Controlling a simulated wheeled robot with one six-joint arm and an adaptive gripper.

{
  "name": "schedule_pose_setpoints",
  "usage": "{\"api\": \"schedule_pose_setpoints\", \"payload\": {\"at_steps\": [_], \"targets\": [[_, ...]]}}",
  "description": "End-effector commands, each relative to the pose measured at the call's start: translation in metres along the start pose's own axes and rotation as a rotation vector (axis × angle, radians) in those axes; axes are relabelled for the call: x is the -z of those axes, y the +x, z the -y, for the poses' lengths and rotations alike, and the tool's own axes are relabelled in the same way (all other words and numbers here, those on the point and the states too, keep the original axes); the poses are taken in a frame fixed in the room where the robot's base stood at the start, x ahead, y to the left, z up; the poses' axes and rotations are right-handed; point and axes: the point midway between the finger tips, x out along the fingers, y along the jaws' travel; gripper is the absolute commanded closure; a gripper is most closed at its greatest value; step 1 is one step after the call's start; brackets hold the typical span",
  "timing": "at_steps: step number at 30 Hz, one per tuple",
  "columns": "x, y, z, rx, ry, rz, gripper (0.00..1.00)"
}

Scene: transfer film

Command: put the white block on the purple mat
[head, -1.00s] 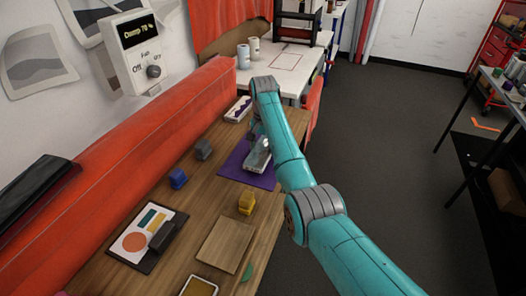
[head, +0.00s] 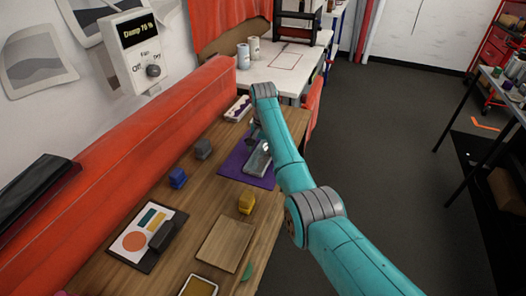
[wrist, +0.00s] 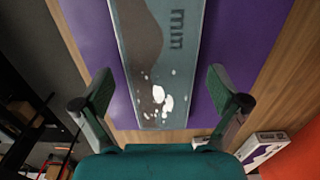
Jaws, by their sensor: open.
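The purple mat (head: 234,163) lies on the wooden table and fills much of the wrist view (wrist: 250,45). A long grey-green slab with white flecks (head: 257,160) is over the mat; in the wrist view it (wrist: 180,70) runs between my finger tips, with dark lettering on it. I cannot tell whether it touches the mat. My gripper (wrist: 164,92) is open, with gaps on both sides of the slab. In the head view my arm partly hides the gripper. I cannot make out a plain white block; whether the slab is it, I cannot tell.
A white and purple box (head: 238,108) lies beyond the mat. A wooden board (head: 226,244) and a patterned card board (head: 137,240) lie nearer. A red padded barrier (head: 130,150) lines the left.

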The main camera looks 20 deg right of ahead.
Motion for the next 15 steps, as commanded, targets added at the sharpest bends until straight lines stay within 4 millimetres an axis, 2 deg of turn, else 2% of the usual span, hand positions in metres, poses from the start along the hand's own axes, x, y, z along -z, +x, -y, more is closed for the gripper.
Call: {"api": "schedule_pose_setpoints", "payload": {"at_steps": [5,15], "targets": [[0.001,-0.017,0.001,0.002,0.000,-0.003,0.03],[0.001,-0.084,0.001,0.002,0.000,-0.002,0.03]]}}
